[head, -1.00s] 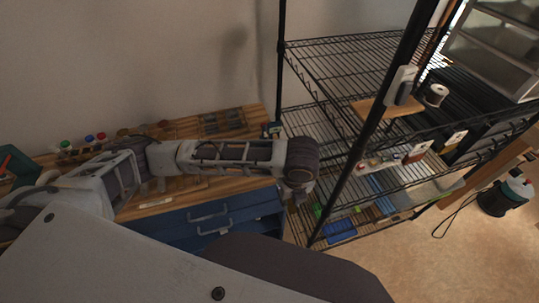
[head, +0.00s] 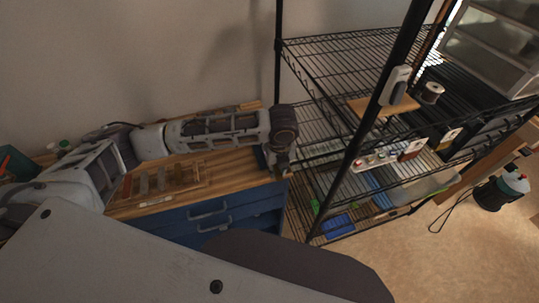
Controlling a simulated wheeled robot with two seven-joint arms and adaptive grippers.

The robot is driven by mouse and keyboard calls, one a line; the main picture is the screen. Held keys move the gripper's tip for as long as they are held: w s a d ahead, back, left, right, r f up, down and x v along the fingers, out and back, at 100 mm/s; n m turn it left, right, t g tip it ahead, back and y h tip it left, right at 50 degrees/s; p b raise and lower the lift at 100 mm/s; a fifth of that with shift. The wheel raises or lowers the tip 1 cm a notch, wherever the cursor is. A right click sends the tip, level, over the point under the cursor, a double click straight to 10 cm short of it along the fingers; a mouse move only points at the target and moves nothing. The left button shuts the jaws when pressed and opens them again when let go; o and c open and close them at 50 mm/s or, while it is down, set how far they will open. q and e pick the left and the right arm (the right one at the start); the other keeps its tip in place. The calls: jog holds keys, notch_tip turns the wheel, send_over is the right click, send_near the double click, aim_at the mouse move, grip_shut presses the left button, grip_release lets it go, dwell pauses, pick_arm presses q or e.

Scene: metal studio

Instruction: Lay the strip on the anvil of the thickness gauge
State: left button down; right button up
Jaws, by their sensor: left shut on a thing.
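My left arm reaches across the wooden bench from the left. My left gripper (head: 280,171) points down at the bench's right end, beside the wire shelving; it is small and dark here. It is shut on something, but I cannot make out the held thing. Several flat strips, brown and grey, lie side by side on the bench, one grey strip (head: 161,179) among them. I cannot identify the thickness gauge or its anvil with certainty; my wrist hides part of the bench's right end. My right gripper is not in view.
The wooden bench (head: 232,174) has bare room at its front, above blue drawers (head: 215,214). Black wire shelving (head: 340,52) stands close on the right, its post near my wrist. A grey device (head: 396,85) and a spool (head: 432,92) stand on a shelf.

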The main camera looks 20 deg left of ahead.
pick_arm(q)
jog(key=w+a, duration=0.2)
jog(key=w, duration=0.1)
jog(key=w+a, duration=0.1)
jog(key=w, duration=0.1)
jog(key=shift+w+a+p, duration=0.25)
jog(key=shift+a+p, duration=0.1)
jog(key=shift+w+a, duration=0.3)
jog(key=shift+w, duration=0.1)
jog(key=shift+f+p, duration=0.35)
jog(key=shift+f, duration=1.4)
jog(key=shift+f, duration=0.1)
jog(key=c, duration=1.3)
grip_release()
